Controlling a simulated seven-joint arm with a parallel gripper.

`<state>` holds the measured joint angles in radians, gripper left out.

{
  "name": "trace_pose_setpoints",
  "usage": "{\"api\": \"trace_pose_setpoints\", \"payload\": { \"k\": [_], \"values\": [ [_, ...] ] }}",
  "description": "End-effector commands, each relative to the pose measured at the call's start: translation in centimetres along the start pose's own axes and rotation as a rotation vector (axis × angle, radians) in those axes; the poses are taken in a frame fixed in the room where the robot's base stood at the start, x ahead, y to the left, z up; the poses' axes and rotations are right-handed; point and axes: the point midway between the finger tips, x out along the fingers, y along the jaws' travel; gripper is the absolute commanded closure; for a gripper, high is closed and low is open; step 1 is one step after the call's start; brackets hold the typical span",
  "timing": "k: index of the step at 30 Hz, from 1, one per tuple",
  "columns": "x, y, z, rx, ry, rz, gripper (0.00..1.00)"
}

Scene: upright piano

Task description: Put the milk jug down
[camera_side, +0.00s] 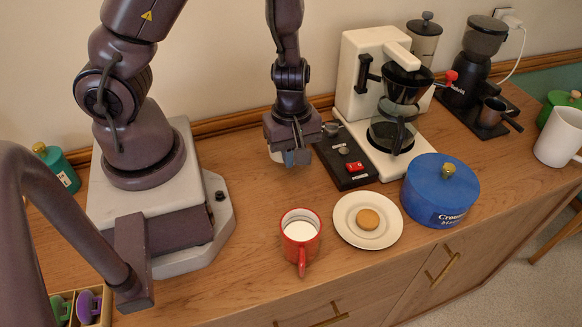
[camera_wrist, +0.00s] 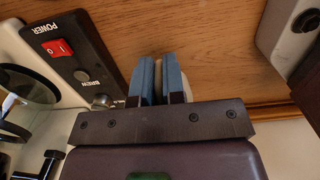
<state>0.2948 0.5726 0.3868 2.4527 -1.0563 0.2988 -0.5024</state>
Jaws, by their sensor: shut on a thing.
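My gripper (camera_side: 292,157) hangs over the counter just left of the coffee maker's black switch panel. Its two blue fingers (camera_wrist: 160,80) are shut on a small pale thing, which I take to be the milk jug (camera_side: 276,156). Only a pale edge of it shows beside the fingers in the side view. In the wrist view a narrow pale strip shows between the fingers. Most of it is hidden, and I cannot tell whether its bottom touches the wood.
The black panel with a red switch (camera_side: 355,167) is close on the right. The white coffee maker (camera_side: 357,75) stands behind it. A red mug with white liquid (camera_side: 300,232), a plate with a biscuit (camera_side: 347,232) and a blue tin (camera_side: 440,190) stand in front. Bare wood (camera_side: 250,180) lies left.

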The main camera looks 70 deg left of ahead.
Motion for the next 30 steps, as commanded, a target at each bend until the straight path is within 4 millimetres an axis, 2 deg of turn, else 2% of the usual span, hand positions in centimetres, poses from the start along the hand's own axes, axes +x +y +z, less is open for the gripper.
{"api": "trace_pose_setpoints", "payload": {
  "k": [12, 26, 27, 29, 30],
  "values": [
    [3.6, 0.0, -0.2, 0.0, -0.002, -0.001, 1.0],
    [4.3, -0.1, -0.2, 0.0, -0.001, -0.001, 1.0],
    [4.3, 0.0, -0.2, 0.003, -0.001, 0.0, 0.81],
    [4.3, 0.0, -0.2, 0.004, -0.001, 0.0, 0.67],
    [4.2, 0.0, -0.2, 0.004, -0.001, 0.0, 0.64]
  ]
}}
